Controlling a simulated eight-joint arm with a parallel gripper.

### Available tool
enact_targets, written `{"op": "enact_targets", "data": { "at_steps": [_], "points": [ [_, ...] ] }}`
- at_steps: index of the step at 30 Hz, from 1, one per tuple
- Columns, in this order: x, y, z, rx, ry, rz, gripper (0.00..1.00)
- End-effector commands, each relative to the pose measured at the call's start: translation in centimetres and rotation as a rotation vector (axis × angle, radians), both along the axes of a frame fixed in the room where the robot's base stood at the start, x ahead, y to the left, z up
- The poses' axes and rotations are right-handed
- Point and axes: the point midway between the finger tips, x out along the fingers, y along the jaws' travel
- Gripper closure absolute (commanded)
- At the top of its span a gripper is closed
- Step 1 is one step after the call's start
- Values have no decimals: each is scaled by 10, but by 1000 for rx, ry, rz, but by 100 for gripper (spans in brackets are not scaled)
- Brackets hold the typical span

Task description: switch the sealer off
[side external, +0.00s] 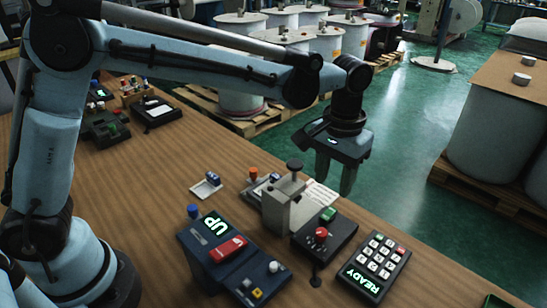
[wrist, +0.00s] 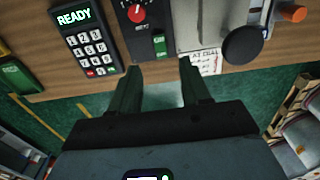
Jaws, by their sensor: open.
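No label in view names the sealer. A black control box (side external: 340,239) with a red dial (side external: 321,232) and a green switch (side external: 328,214) stands near the bench edge. In the wrist view, the box (wrist: 146,30), dial (wrist: 137,13) and green switch (wrist: 160,46) lie just beyond my fingers. Beside it is a grey metal press (side external: 285,210) with a dark knob on top; the knob also shows in the wrist view (wrist: 243,45). My gripper (side external: 335,180) is open and empty, pointing down above the bench's far edge. Its fingertips (wrist: 160,72) appear apart from the switch.
A keypad (side external: 376,266) reading READY stands right of the box. A dark blue panel (side external: 195,250) reading UP, with a red switch, is at front left. A printed card (wrist: 203,62) lies by the press. Beyond the bench edge is green floor with drums (side external: 490,130) on pallets.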

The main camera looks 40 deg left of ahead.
Motion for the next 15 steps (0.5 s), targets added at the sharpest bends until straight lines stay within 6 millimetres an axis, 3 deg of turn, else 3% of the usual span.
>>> {"op": "enact_targets", "data": {
  "at_steps": [9, 15],
  "points": [
    [0, 0, -57, -1, -1, 0, 53],
    [0, 0, -77, -1, -1, 0, 53]
  ]
}}
